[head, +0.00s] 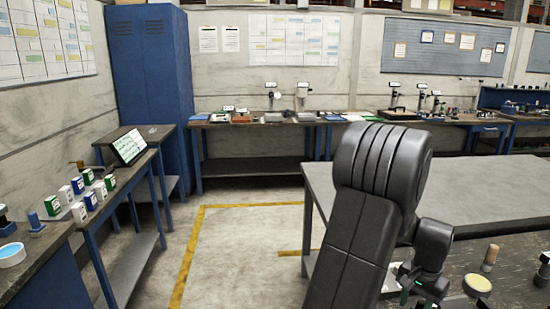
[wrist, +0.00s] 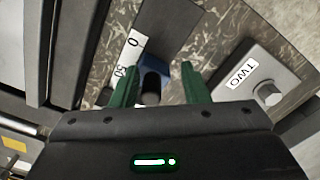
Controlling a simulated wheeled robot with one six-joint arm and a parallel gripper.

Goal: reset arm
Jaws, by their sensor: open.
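My gripper (wrist: 160,72) is open, with two green fingers apart in the wrist view. A blue block with a dark cylindrical knob (wrist: 151,82) shows between the fingers; I cannot tell whether either finger touches it. A white scale strip (wrist: 127,62) marked 0 and 50 runs beside the left finger. A grey plate (wrist: 163,30) lies beyond the fingertips. In the head view my gripper (head: 414,296) is low at the right, mostly hidden by my own arm, and the block is not visible there.
A grey box labelled TWO (wrist: 262,80) with a round knob stands right of the fingers. In the head view a grey-topped table (head: 480,185) lies behind my arm. Small jars (head: 477,285) stand on the bench at right. Open floor (head: 240,240) lies to the left.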

